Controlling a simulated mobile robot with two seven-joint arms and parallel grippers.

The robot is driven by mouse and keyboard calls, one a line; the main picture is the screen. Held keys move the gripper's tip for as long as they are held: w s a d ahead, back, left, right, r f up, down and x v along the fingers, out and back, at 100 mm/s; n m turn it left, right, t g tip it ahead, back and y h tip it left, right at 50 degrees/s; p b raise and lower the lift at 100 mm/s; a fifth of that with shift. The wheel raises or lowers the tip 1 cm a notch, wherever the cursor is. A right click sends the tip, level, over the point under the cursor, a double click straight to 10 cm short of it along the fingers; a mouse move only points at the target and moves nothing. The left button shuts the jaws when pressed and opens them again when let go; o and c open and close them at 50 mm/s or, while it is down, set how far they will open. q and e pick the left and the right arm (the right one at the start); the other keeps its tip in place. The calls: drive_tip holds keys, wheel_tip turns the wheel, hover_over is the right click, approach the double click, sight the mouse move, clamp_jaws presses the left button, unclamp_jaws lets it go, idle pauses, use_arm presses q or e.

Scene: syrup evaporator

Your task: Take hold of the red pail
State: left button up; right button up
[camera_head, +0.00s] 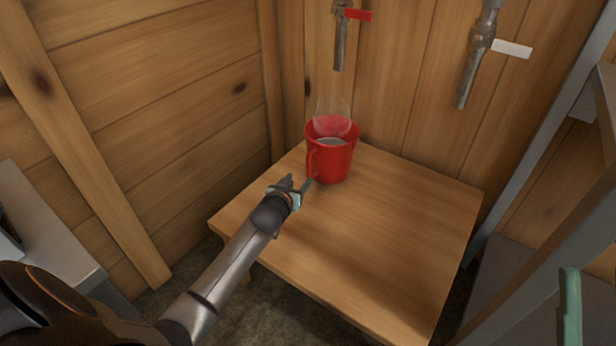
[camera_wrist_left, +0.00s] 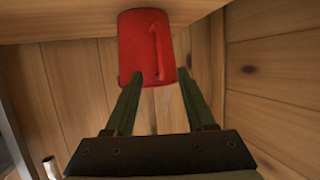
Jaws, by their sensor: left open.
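The red pail (camera_head: 331,160) stands upright at the back left of the wooden table, with pale contents and steam above it. Its handle (camera_head: 313,160) faces my left gripper (camera_head: 300,185), which is open and empty just in front of it. In the left wrist view the pail (camera_wrist_left: 140,40) appears upside down, with its handle (camera_wrist_left: 160,50) towards the gripper. The open fingers (camera_wrist_left: 161,78) are apart there, their tips overlapping the pail's edge in the picture; contact cannot be told. A green finger-like part at the lower right of the head view may be my right gripper (camera_head: 570,306).
The table (camera_head: 400,230) is bare in front and to the right of the pail. A tap with a red lever (camera_head: 357,14) hangs above the pail. A tap with a white lever (camera_head: 512,48) hangs farther right. Wooden walls close off the left and back.

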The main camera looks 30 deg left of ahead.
sight(308, 168)
use_arm(q)
drive_tip(key=b+x, duration=0.4)
drive_tip(key=x, duration=0.1)
drive_tip(key=shift+s+f, duration=0.15)
drive_tip(key=shift+f, duration=0.05)
drive_tip(key=x, duration=0.4)
drive_tip(key=shift+w+r, duration=0.2)
drive_tip(key=shift+w, duration=0.1)
drive_tip(key=shift+x, duration=0.95)
use_arm(e)
drive_tip(key=shift+w+a+f, duration=0.1)
drive_tip(key=shift+a+f, duration=0.1)
drive_tip(key=shift+f, duration=1.25)
drive_tip(key=shift+a+f, duration=0.15)
drive_tip(key=shift+f, duration=1.3)
use_arm(q)
drive_tip(key=shift+c, duration=0.2)
clamp_jaws()
